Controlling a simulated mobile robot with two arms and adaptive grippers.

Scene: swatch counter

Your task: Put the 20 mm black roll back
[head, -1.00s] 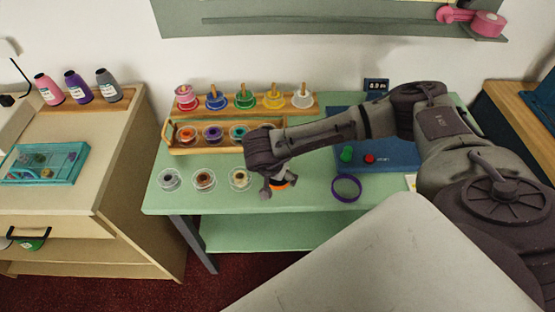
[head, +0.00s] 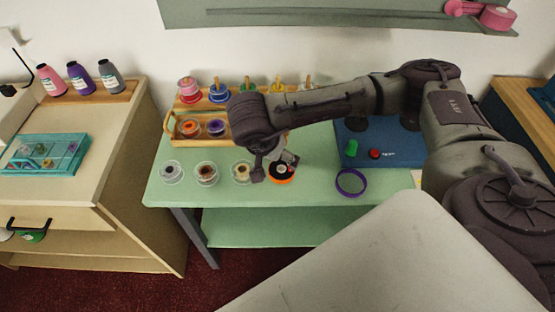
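A round roll with a black face, an orange rim and a pale centre (head: 281,173) lies on the green counter, at the right end of a row of clear spools. I cannot read a size on it. My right gripper (head: 273,167) is just above this roll, fingers spread, one finger to its left and one at its upper right. Nothing shows held between them. The wooden rack (head: 224,139) behind holds coloured rolls on pegs and an orange roll (head: 188,127) and a purple roll (head: 217,126) in its front tray. My arm hides the rack's right part. My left gripper is not in view.
Clear spools (head: 206,173) stand left of the black-faced roll. A purple ring (head: 351,182) lies to its right, before a blue panel (head: 396,149) with green and red buttons. A cream cabinet (head: 115,140) with a teal tray (head: 76,154) stands left.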

